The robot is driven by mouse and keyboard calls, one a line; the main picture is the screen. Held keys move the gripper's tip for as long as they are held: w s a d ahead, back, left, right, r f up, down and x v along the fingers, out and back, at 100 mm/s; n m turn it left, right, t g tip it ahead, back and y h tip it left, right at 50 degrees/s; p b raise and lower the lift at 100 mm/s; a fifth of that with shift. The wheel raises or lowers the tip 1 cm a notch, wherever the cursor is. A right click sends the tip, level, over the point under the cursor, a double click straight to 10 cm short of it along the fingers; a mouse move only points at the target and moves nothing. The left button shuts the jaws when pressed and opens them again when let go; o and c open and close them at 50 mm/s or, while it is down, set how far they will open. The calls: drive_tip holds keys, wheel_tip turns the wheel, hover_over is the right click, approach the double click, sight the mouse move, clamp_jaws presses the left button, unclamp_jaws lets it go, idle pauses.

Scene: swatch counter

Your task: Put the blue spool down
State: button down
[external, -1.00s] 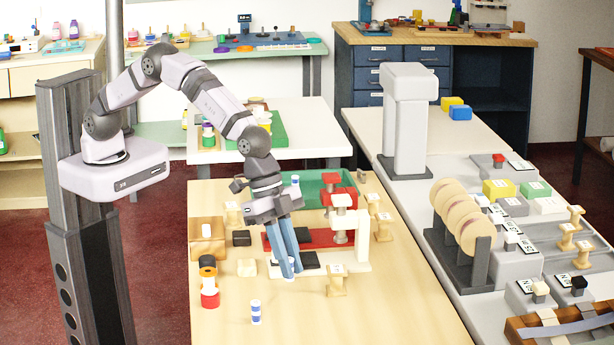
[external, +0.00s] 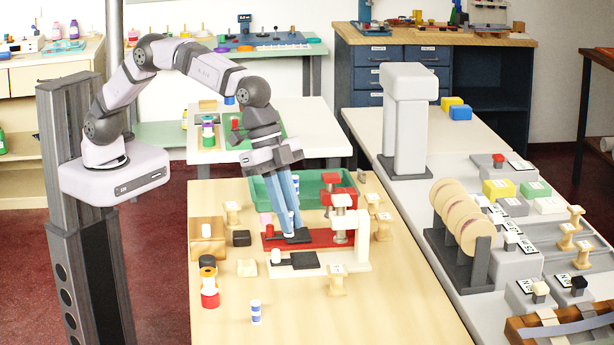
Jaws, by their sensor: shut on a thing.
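My gripper (external: 291,232) points down with its blue fingers shut, the tips over the black pad of the red press (external: 327,236). The blue spool between the tips is mostly hidden by the fingers. I cannot tell whether it touches the pad. Another blue-and-white spool (external: 256,312) stands upright on the wooden table (external: 375,310), well in front of my gripper.
A white press (external: 349,256) with a black pad (external: 292,261) stands just in front of the red one. A green tray (external: 264,191) lies behind. Wooden spools (external: 336,279) stand to the right, and a stacked spool column (external: 209,288) to the left. The table's front is mostly clear.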

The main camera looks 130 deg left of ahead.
wheel_tip(320, 180, up, 7)
drive_tip(key=a, duration=0.1)
drive_tip(key=n+g+y+b, duration=0.1)
drive_tip(key=n+y+b, duration=0.3)
drive_tip(key=n+b, duration=0.55)
hover_over(316, 196)
drive_tip(key=s+d, duration=0.1)
drive_tip(key=s, duration=0.1)
wheel_tip(316, 196, down, 9)
drive_tip(key=shift+n, duration=0.45)
drive_tip(key=shift+w+f+p, duration=0.15)
drive_tip(key=shift+f+p, duration=0.15)
drive_tip(key=shift+f, duration=2.65)
drive_tip(key=shift+w+f+p, duration=0.15)
drive_tip(key=shift+f+p, duration=0.1)
drive_tip(key=shift+f, duration=2.7)
drive_tip(key=shift+f, duration=0.2)
